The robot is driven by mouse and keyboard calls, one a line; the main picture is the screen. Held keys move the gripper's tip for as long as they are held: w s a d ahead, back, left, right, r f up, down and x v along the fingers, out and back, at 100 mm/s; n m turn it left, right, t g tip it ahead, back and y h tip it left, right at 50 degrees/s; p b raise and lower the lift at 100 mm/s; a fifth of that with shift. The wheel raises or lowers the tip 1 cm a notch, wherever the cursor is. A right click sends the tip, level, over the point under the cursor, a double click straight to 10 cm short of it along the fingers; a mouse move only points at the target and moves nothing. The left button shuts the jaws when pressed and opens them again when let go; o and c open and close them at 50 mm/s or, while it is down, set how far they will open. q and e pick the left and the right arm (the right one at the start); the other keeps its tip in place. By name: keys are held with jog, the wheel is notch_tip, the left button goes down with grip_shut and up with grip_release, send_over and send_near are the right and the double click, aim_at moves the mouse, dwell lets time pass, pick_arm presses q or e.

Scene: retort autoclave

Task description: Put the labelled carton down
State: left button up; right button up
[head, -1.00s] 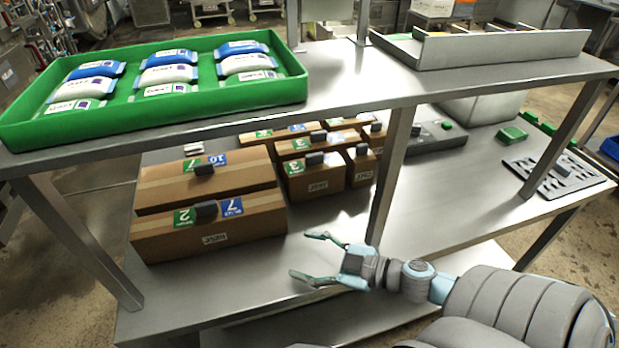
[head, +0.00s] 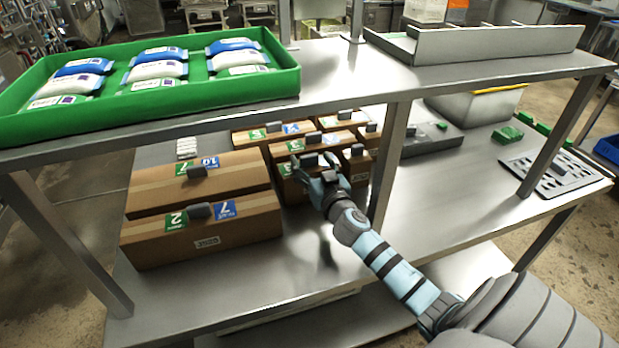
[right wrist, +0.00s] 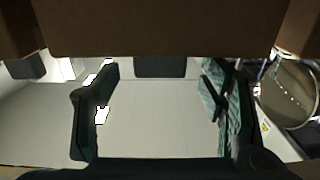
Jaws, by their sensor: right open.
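Several labelled brown cartons stand on the lower metal shelf. My right gripper (head: 318,170) is open at the front of a small carton with a green label (head: 290,192) in the middle group, and it partly hides that carton. In the right wrist view a brown carton face (right wrist: 160,28) fills the top, and a dark block (right wrist: 160,67) lies between the open fingers, seemingly untouched. Two larger cartons stand to the left; the front one (head: 240,240) bears a green 2 and a blue 7 label. My left gripper is not in view.
A green tray (head: 288,85) of packets and a grey open-topped tray (head: 490,48) stand on the upper shelf. A shelf post (head: 392,160) rises just right of my right gripper. The lower shelf's front is clear (head: 300,275).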

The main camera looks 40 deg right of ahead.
jog(key=x, duration=0.2)
jog(key=shift+w+d+f, duration=0.1)
jog(key=shift+w, duration=0.3)
jog(key=shift+s, duration=0.15)
grip_shut()
